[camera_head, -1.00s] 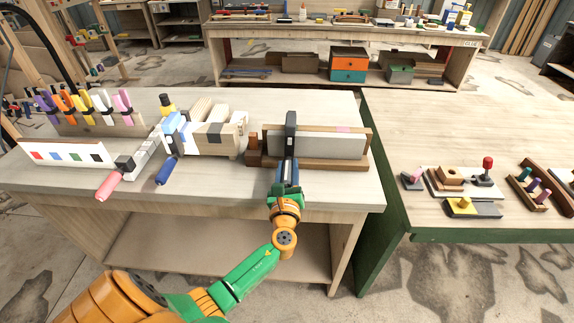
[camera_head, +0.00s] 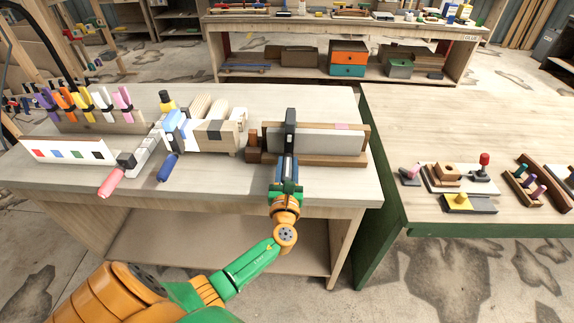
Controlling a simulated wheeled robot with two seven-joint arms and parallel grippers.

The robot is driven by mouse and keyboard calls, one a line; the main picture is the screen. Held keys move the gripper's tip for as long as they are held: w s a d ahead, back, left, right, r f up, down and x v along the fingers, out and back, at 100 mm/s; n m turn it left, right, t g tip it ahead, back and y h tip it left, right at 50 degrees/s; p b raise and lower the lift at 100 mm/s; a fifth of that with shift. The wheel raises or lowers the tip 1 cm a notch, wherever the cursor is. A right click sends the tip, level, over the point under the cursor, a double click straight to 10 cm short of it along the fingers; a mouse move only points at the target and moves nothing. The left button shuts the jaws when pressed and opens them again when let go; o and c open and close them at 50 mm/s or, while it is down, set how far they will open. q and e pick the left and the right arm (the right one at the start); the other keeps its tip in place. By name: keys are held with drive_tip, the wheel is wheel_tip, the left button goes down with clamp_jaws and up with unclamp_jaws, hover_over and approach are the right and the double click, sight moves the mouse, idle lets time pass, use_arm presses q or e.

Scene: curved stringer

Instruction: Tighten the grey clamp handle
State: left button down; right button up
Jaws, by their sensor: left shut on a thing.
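A dark grey clamp (camera_head: 290,132) stands across a long grey block (camera_head: 330,140) set in a wooden frame on the workbench. My left gripper (camera_head: 287,172) is at the near end of this clamp, in front of the block. It is shut on what appears to be the clamp's grey handle, which the gripper mostly hides. How tight the clamp is cannot be told. A clamp with a pink handle (camera_head: 112,182) and one with a blue handle (camera_head: 168,166) lie to the left by a light wooden piece. My right gripper is not in view.
A rack of coloured clamps (camera_head: 95,115) and a white board with colour squares (camera_head: 65,151) stand at the left. The second table (camera_head: 440,120) at the right carries small blocks and a red-knobbed piece (camera_head: 484,168).

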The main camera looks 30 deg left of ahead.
use_arm(q)
drive_tip(key=shift+r, duration=0.1)
drive_tip(key=c, duration=0.7)
unclamp_jaws()
drive_tip(key=shift+w, duration=0.1)
drive_tip(key=shift+c, duration=0.2)
drive_tip(key=shift+o, duration=1)
drive_tip(key=shift+w+f, duration=0.15)
drive_tip(key=shift+f, duration=0.05)
drive_tip(key=shift+w+f, duration=0.1)
drive_tip(key=shift+w, duration=0.05)
drive_tip(key=v, duration=0.6)
drive_tip(key=shift+f+b, duration=0.1)
drive_tip(key=shift+b, duration=0.2)
drive_tip(key=shift+s+d, duration=0.25)
drive_tip(key=shift+s, duration=0.25)
drive_tip(key=p+v, duration=0.1)
drive_tip(key=v, duration=0.9)
drive_tip(key=shift+s, duration=0.25)
